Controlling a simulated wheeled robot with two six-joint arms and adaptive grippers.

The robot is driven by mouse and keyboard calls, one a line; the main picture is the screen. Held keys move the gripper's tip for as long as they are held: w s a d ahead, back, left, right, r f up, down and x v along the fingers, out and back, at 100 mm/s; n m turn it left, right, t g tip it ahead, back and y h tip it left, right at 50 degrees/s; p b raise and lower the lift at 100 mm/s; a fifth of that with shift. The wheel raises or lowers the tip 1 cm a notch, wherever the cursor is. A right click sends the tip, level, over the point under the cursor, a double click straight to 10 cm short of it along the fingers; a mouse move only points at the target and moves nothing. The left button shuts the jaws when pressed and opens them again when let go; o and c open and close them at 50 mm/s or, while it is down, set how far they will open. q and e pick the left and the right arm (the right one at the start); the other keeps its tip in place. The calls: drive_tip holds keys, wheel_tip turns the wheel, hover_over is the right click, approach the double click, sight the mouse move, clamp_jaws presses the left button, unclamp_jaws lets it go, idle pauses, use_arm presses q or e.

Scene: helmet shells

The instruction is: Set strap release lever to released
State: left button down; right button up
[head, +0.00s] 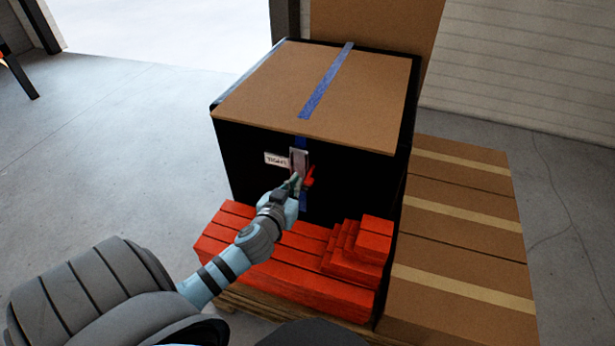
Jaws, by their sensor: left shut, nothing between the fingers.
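The strap release lever (309,176) is a small red handle at a grey metal buckle (299,159) on the front of a black box. A blue strap (327,80) runs over the box's brown top and down its front through the buckle. A white label (276,159) is left of the buckle. My left gripper (296,181) is shut and empty at the lower end of the buckle, just left of the red lever. Whether it touches the lever I cannot tell. The gripper hides part of the buckle and lever. My right gripper is not in view.
The black box (250,170) has a brown top. Red blocks (300,245) are stacked in front of it on a wooden pallet. Taped cardboard boxes (455,225) stand on the right, and a tall cardboard panel (375,22) behind. The grey floor (110,150) at left is clear.

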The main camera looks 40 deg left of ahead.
use_arm(q)
drive_tip(key=w+a+f+b, duration=0.3)
drive_tip(key=w+f, duration=0.3)
drive_tip(key=w, duration=0.3)
drive_tip(key=shift+f, duration=0.25)
drive_tip(key=shift+w, duration=0.1)
